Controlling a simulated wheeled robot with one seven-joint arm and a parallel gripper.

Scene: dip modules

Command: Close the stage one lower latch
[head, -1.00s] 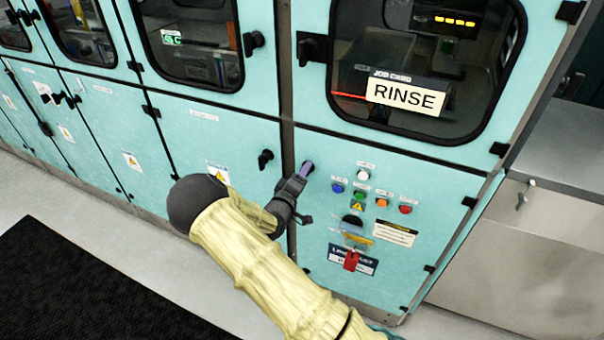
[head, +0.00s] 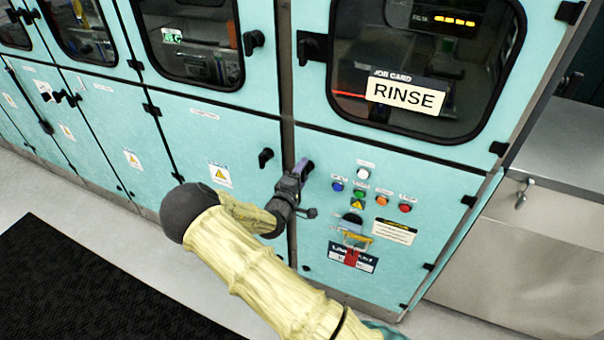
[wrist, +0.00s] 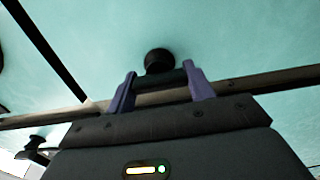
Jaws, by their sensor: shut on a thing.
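My gripper (head: 302,170) is at the left edge of the lower right teal panel (head: 335,270), beside the dark vertical post. In the wrist view, the two purple fingers of my gripper (wrist: 162,82) are shut on a dark latch handle (wrist: 160,77), one finger at each side. The latch's round black hub (wrist: 158,60) stands on the teal panel just beyond the fingers. In the head view my gripper hides most of this latch, so its angle is hard to tell there. No label naming the latch is readable.
Another black latch (head: 265,158) is on the neighbouring door to the left. Coloured buttons (head: 361,188) and a red lockout tag (head: 351,258) lie right of my gripper. Upper window latches (head: 310,48) are above. Open floor and a black mat (head: 90,290) lie in front.

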